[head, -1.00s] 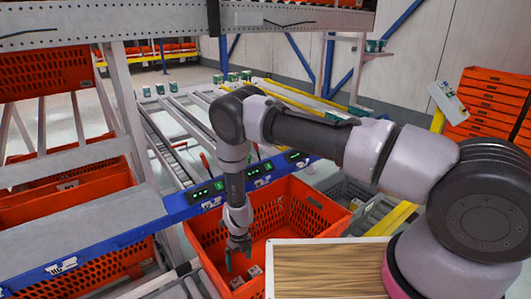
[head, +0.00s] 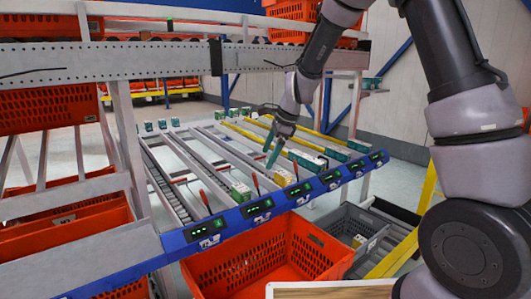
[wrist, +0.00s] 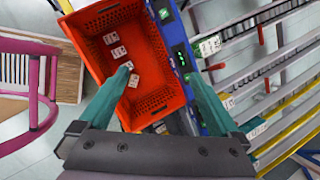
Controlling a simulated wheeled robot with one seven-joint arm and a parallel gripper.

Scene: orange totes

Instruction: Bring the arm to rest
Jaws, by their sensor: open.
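My gripper (head: 273,146) hangs in the air in front of the sloped rack, at the end of my raised and bent arm. Its two teal fingers show in the wrist view (wrist: 160,74), spread apart with nothing held between them. Beyond the fingers in that view is the orange tote (wrist: 112,22), with several small white boxes lying in it. In the head view the tote (head: 225,275) stands below the rack's blue front rail, and the gripper is well above it.
The blue rail (head: 225,224) with green displays runs along the rack's front edge. Several small boxes stand on the rack lanes, including a yellowish one (head: 241,192). A grey tote (head: 340,226) sits right of the orange one. A perforated steel beam (head: 130,63) crosses above.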

